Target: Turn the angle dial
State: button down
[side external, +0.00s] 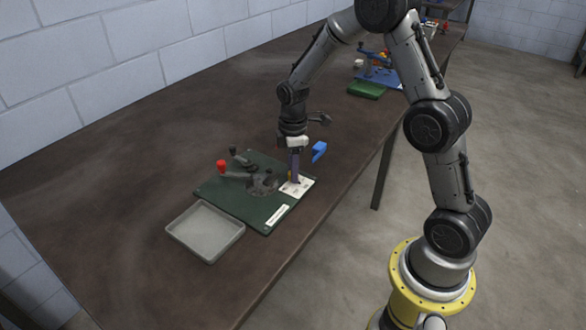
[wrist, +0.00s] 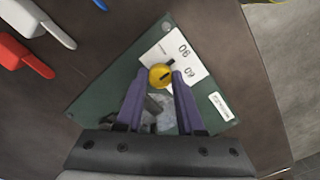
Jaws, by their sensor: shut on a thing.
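The angle dial is a small round yellow knob (wrist: 160,77) with a dark slot or mark on top. It sits beside a white card (wrist: 184,54) printed with numbers that look like 90 and 60, upside down in the wrist view. My gripper (wrist: 159,71) has purple fingers on either side of the knob and is shut on it. In the side external view my gripper (side external: 294,180) points straight down at the card (side external: 300,187); the knob there is mostly hidden by the fingers.
The card lies on a dark green board (side external: 222,195) that carries a grey bender with a red-tipped lever (side external: 222,166). A grey tray (side external: 205,231) stands left of the board. A blue object (side external: 319,152) is just right of my gripper. A red-handled tool (wrist: 22,50) lies at upper left.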

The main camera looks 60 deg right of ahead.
jog(key=shift+m, duration=0.3)
jog(key=m, duration=0.3)
jog(key=shift+m, duration=0.4)
jog(key=m, duration=0.9)
jog(key=shift+r, duration=0.1)
jog(key=shift+m, duration=2.2)
jog(key=c, duration=0.5)
grip_release()
